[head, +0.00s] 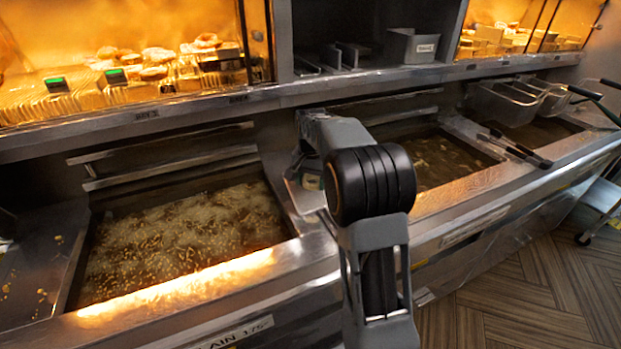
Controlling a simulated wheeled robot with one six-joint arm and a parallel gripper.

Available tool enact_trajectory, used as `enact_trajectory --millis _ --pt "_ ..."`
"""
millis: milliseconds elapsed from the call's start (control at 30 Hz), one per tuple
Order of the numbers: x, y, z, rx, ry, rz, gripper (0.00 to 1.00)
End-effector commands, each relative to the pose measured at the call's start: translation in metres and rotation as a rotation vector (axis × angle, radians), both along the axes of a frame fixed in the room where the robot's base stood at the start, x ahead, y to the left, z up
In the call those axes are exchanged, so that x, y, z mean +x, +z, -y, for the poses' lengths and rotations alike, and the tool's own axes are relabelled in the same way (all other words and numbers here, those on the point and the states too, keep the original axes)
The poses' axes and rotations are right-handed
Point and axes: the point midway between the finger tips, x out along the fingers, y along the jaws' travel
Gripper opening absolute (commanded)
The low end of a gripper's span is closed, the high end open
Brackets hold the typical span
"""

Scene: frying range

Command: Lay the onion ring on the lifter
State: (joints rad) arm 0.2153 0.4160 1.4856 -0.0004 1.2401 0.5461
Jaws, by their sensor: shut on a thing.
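My arm rises in front of the fryers, with its black elbow joint in the middle of the view. The end of the arm lies behind the elbow, and I cannot make out my gripper or anything in it. Several round, golden fried pieces that look like onion rings (205,41) lie in the lit cabinet at upper left. I cannot tell whether the task's onion ring is among them. I cannot identify the lifter for certain; metal bars (170,166) run across the back of the left fryer.
The left fryer vat (185,235) holds bubbling oil with floating crumbs. A second vat (445,158) lies right of my arm. Dark tongs-like tools (515,147) rest on the divider. Wire baskets (505,103) hang at right. A grey bin (412,46) stands on the shelf.

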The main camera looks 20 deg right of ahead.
Motion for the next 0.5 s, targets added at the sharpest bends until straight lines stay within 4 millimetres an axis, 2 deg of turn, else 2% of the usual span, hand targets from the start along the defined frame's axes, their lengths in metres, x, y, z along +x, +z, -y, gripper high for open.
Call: enact_trajectory --millis 100,400,433,500 --pt "-0.0001 -0.0107 0.0007 0.0 -0.001 0.0 0.5" --pt "0.0 -0.0122 0.0012 -0.001 -0.002 0.001 0.5" --pt "0.0 -0.0122 0.0012 -0.001 -0.002 0.001 0.65" --pt "0.0 -0.0122 0.0012 -0.001 -0.002 0.001 0.71"
